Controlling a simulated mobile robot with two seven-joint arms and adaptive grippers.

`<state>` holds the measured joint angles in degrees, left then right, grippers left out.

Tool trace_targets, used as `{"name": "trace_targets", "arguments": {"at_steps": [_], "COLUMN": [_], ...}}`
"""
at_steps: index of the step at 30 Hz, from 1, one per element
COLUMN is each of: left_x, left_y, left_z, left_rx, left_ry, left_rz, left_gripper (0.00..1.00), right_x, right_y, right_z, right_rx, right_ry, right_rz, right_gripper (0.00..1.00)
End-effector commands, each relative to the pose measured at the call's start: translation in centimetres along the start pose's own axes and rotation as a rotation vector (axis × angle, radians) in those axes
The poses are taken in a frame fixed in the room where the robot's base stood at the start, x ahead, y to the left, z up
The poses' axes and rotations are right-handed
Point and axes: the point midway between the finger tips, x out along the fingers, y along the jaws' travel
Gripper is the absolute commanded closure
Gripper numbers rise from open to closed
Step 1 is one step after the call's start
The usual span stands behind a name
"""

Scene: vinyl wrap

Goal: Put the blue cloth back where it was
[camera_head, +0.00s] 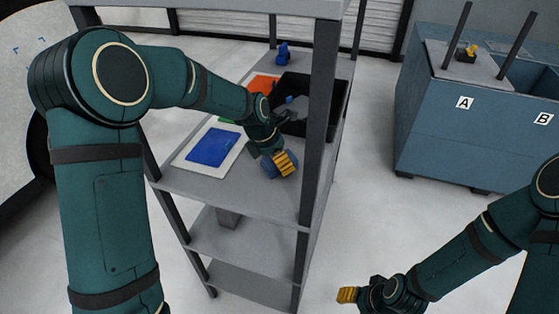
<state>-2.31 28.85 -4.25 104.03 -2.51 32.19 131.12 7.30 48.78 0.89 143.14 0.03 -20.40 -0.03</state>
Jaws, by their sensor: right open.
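A flat blue cloth (210,147) lies on a white sheet (184,161) on the left part of the shelf top. My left gripper (285,163), with yellow fingertips, is low over the shelf top to the right of the cloth, apart from it. A round dark blue thing (268,167) shows beside its fingertips; I cannot tell whether it is held. My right gripper (347,295) is open and empty, away from the shelf at the bottom of the view.
The grey shelf (240,202) has upright posts; one stands just right of my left gripper. Behind are a black bin (327,125), an orange cloth (261,83) and a blue tool (283,53). Blue cabinets (450,138) marked A and B stand at right. Floor between is clear.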

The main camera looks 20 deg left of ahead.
Motion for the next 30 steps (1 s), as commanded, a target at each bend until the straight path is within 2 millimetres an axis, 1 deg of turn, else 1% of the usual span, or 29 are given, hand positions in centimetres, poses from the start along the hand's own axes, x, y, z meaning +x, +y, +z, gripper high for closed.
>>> {"name": "trace_targets", "arguments": {"at_steps": [8,9,11,20,23,26,30], "left_x": [0.1,0.1,0.1,0.0,-0.5,-1.7,-4.5], "left_y": [0.0,0.0,0.0,0.0,0.0,0.1,0.1], "left_z": [-0.1,-0.1,0.0,0.0,0.1,0.1,0.2], "left_rx": [0.0,0.0,0.0,0.0,0.0,0.0,0.0], "left_ry": [0.001,0.001,0.001,0.0,0.0,-0.001,-0.002], "left_rz": [0.0,0.0,0.0,0.0,0.001,0.002,0.003], "left_gripper": [0.61,0.2,0.01,0.01,0.01,0.01,0.01], "right_x": [0.0,0.0,-0.1,-0.1,-0.2,-0.5,-1.2], "right_y": [0.0,0.0,0.0,0.0,-0.1,-0.2,-0.5], "right_z": [0.0,0.0,0.0,0.0,0.0,0.0,0.1], "right_rx": [0.0,0.0,0.0,0.0,0.0,0.0,0.001], "right_ry": [0.0,0.0,0.0,0.0,0.0,-0.002,-0.005], "right_rz": [0.0,0.0,0.0,0.0,0.0,0.0,0.0], "right_gripper": [0.49,0.49,0.49,0.49,0.49,0.49,0.49]}}
